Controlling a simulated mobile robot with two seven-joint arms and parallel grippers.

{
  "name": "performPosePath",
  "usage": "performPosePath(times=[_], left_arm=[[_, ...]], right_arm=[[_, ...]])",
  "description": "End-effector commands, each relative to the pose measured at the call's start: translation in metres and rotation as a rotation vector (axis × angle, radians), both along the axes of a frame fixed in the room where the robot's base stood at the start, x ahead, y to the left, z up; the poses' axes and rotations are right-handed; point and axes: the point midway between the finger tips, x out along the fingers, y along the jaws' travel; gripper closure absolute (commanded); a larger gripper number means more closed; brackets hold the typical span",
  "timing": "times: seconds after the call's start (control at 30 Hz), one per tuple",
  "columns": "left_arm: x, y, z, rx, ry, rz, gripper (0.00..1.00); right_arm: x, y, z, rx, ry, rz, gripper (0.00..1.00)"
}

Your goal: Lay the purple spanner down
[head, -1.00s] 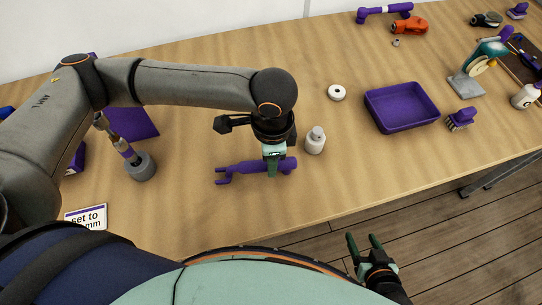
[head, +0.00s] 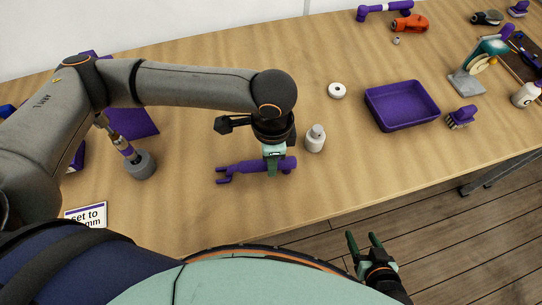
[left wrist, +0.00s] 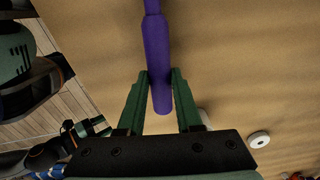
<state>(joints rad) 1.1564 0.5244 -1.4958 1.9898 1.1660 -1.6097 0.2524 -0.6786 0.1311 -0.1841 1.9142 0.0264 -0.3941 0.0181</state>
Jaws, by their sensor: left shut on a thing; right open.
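The purple spanner (head: 243,169) is at the middle of the table in the head view, its forked jaw end to the left. It also shows in the left wrist view (left wrist: 157,45), running up from between the fingers. My left gripper (head: 272,169) is shut on the spanner near its right end; the left wrist view shows a finger (left wrist: 160,90) on each side of the handle. The spanner lies on or just above the wooden table; I cannot tell which. My right gripper (head: 364,243) is open and empty, off the table's front edge over the floor.
A white bottle (head: 315,139) stands just right of the left gripper. A white ring (head: 337,90) and a purple tray (head: 436,119) are further right. A sign (head: 86,216) and a grey holder (head: 141,166) are at left. The table in front of the spanner is clear.

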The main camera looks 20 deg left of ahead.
Motion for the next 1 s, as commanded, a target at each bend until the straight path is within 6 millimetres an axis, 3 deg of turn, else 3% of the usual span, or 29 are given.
performPosePath(times=[0.17,0.2,0.5,0.67,0.87,1.0], left_arm=[[0.0000,-0.0002,-0.0017,0.000,0.000,0.000,1.00],[0.0000,-0.0002,-0.0017,0.000,0.000,-0.001,0.64],[0.0000,-0.0002,-0.0016,0.000,0.000,0.000,0.31],[0.0000,-0.0002,-0.0016,0.000,0.000,0.000,0.31],[-0.0001,0.0000,-0.0019,0.000,0.000,0.000,0.11],[-0.0001,0.0000,-0.0018,0.000,0.000,0.000,0.11]], right_arm=[[-0.0001,0.0000,-0.0001,0.000,0.000,0.000,0.37],[-0.0001,0.0000,-0.0001,0.000,0.000,0.000,0.37],[-0.0002,0.0000,-0.0002,0.000,0.000,0.000,0.37],[-0.0003,0.0000,-0.0003,0.000,0.001,0.000,0.37],[-0.0004,0.0000,-0.0004,0.000,0.001,0.000,0.37],[-0.0003,0.0000,-0.0004,0.000,0.001,0.000,0.37]])
